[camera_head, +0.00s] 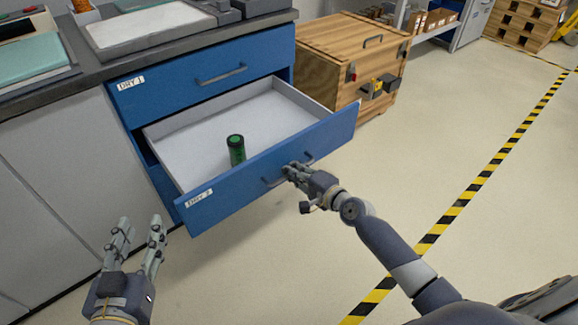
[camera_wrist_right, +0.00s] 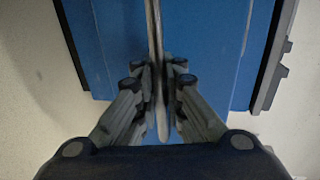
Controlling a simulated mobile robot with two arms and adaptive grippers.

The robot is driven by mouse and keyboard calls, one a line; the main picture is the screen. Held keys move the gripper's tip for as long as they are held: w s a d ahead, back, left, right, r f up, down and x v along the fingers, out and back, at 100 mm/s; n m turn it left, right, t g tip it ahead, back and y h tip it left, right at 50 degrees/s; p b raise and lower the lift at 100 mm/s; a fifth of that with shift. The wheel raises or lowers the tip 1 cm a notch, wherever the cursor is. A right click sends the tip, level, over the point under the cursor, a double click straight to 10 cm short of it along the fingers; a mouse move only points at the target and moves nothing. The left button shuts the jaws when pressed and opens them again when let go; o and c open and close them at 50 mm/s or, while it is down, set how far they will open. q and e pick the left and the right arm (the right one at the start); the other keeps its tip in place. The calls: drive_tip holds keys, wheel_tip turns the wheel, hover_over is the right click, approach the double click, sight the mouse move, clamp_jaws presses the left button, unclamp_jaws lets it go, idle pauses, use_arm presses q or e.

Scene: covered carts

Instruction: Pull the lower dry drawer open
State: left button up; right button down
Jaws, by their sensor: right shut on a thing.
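The lower drawer (camera_head: 262,172), blue with a label reading DRY 2, stands pulled well out of the cabinet in the head view. A dark green cylinder (camera_head: 236,150) stands upright inside it. My right gripper (camera_head: 291,170) is shut on the drawer's bar handle (camera_head: 308,158) at the drawer front. In the right wrist view the handle (camera_wrist_right: 157,60) runs between the closed fingers, with the blue front (camera_wrist_right: 215,50) behind. My left gripper (camera_head: 138,240) is open and empty, in front of the grey cabinet doors, left of the drawer.
The upper drawer (camera_head: 190,80), labelled DRY 1, is closed below the dark worktop (camera_head: 90,70), which holds trays. A wooden crate (camera_head: 345,60) stands right of the cabinet. Floor (camera_head: 400,170) in front and right is clear up to a yellow-black stripe (camera_head: 465,195).

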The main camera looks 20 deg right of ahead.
drive_tip(key=shift+s+d, duration=0.15)
drive_tip(key=shift+s, duration=0.2)
drive_tip(key=c, duration=1.7)
unclamp_jaws()
drive_tip(key=shift+s, duration=0.15)
drive_tip(key=v, duration=1.1)
drive_tip(key=shift+s+d, duration=0.2)
drive_tip(key=shift+s, duration=0.15)
